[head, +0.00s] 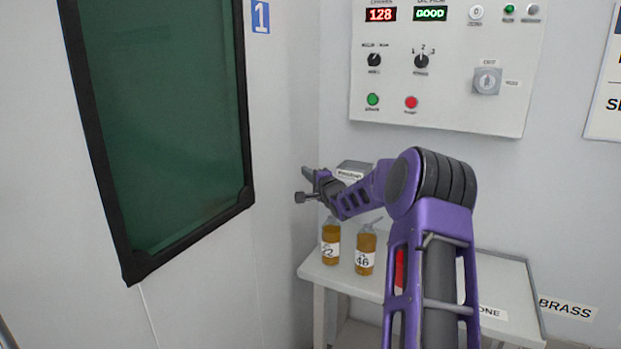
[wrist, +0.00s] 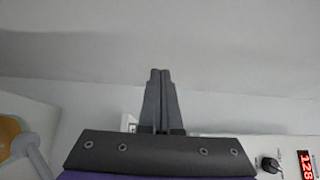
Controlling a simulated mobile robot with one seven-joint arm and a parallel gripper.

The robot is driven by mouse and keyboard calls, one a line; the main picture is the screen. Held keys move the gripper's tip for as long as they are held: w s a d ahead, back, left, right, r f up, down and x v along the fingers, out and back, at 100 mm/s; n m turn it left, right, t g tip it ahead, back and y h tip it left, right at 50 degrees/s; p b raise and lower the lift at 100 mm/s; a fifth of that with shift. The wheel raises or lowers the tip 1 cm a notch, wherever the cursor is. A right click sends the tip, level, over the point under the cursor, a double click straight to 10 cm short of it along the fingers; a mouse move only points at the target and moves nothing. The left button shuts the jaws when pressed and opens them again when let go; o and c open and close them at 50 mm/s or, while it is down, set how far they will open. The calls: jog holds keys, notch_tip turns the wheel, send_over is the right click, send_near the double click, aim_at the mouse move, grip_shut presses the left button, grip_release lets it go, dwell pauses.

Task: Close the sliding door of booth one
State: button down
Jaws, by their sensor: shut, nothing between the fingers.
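A white booth wall with a large dark green window (head: 170,120) in a black frame fills the left of the head view. A blue sign with a white 1 (head: 261,16) is beside the window's upper right. I cannot tell which part of this is the sliding door; no handle or track shows clearly. My gripper (head: 303,186) is held out to the left above a small table, apart from the window frame. In the wrist view its fingers (wrist: 160,73) are together with nothing between them, pointing at a plain pale surface.
A small white table (head: 345,280) stands below my arm with two amber bottles (head: 331,243) (head: 365,252) on it. A control panel (head: 445,105) with knobs, buttons and displays is on the back wall. A BRASS label (head: 568,308) is at lower right.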

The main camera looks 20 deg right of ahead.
jog(key=shift+w+a+b, duration=0.2)
jog(key=shift+w+a, duration=0.35)
jog(key=shift+a, duration=0.25)
jog(key=shift+w+a+b, duration=0.2)
jog(key=shift+w+a, duration=0.3)
jog(key=shift+a, duration=0.25)
jog(key=shift+s+a, duration=0.1)
